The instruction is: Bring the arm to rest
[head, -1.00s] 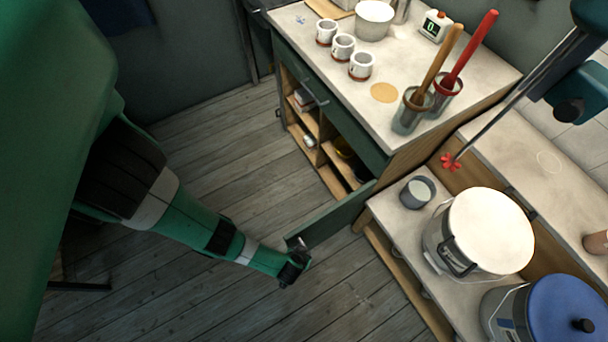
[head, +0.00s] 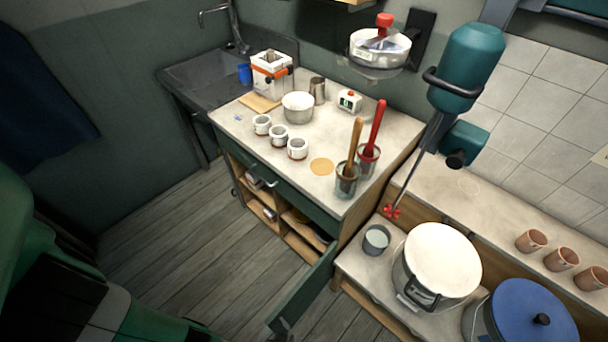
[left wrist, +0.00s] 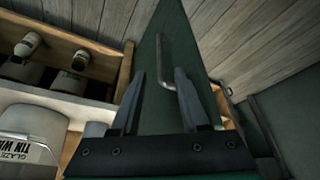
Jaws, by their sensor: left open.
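My left arm (head: 95,310) is dark green and comes in at the lower left of the head view. Its gripper end is not clearly visible there. In the left wrist view my left gripper (left wrist: 160,78) is open, its two dark fingers apart. Beyond and between them is the green cabinet door (left wrist: 148,110) with its metal handle (left wrist: 163,50); I cannot tell whether they touch. In the head view the same door (head: 308,290) stands open. My right gripper is not in view.
A wooden shelf compartment (left wrist: 85,55) with bottles and a glaze container (left wrist: 22,140) lies left of the fingers. The worktop (head: 335,195) holds cups, a bowl and jars. A white-lidded bucket (head: 440,262) stands right. Bare floor (head: 180,255) is left of the cabinet.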

